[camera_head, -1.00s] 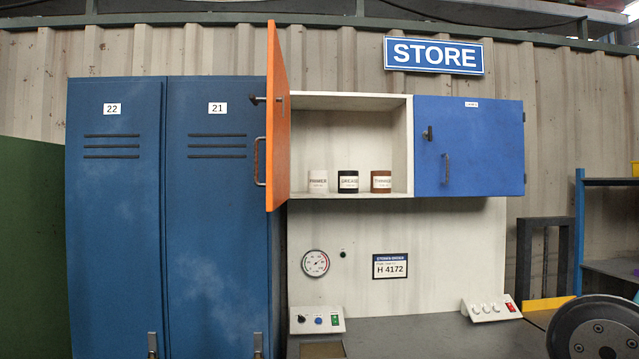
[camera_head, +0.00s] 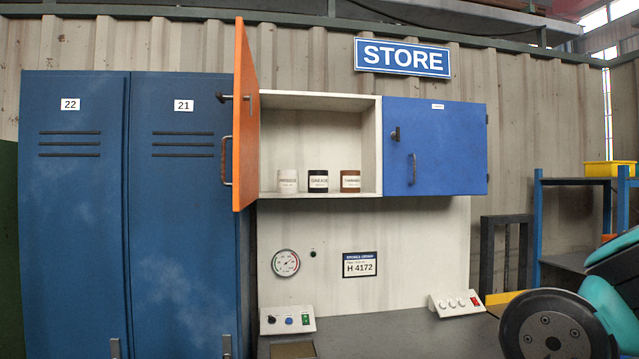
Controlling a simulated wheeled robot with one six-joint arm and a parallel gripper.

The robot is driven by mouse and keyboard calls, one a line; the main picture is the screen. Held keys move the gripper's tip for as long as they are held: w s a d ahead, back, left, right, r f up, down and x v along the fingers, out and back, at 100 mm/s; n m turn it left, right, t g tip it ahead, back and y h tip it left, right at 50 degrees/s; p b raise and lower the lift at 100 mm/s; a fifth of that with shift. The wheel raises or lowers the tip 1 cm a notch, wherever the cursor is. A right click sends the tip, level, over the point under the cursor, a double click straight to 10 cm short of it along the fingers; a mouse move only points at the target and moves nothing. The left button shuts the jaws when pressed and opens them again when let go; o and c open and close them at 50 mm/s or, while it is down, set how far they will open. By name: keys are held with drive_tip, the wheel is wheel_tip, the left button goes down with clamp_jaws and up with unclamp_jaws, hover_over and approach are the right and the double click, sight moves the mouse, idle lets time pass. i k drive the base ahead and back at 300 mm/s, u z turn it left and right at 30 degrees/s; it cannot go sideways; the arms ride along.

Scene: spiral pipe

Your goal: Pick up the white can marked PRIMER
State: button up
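The white can (camera_head: 287,182) stands upright on the floor of the open wall cupboard (camera_head: 320,195), at the left of three cans. Its label is too blurred to read with certainty. A black can (camera_head: 318,181), apparently marked GREASE, stands in the middle, and a brown can (camera_head: 350,181) stands at the right. Small gaps separate the cans. The orange cupboard door (camera_head: 245,120) is swung open at the left and does not cover the white can. My gripper is not in view.
A blue door (camera_head: 435,146) closes the cupboard's right half. Blue lockers (camera_head: 80,220) stand at the left. Below is a grey bench (camera_head: 400,335) with a left switch box (camera_head: 287,320) and a right switch box (camera_head: 455,303). A dark disc and teal parts fill the lower right.

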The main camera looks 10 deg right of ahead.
sight(288, 181)
drive_tip(key=z, duration=0.15)
drive_tip(key=i, duration=2.1)
drive_tip(key=u, duration=0.15)
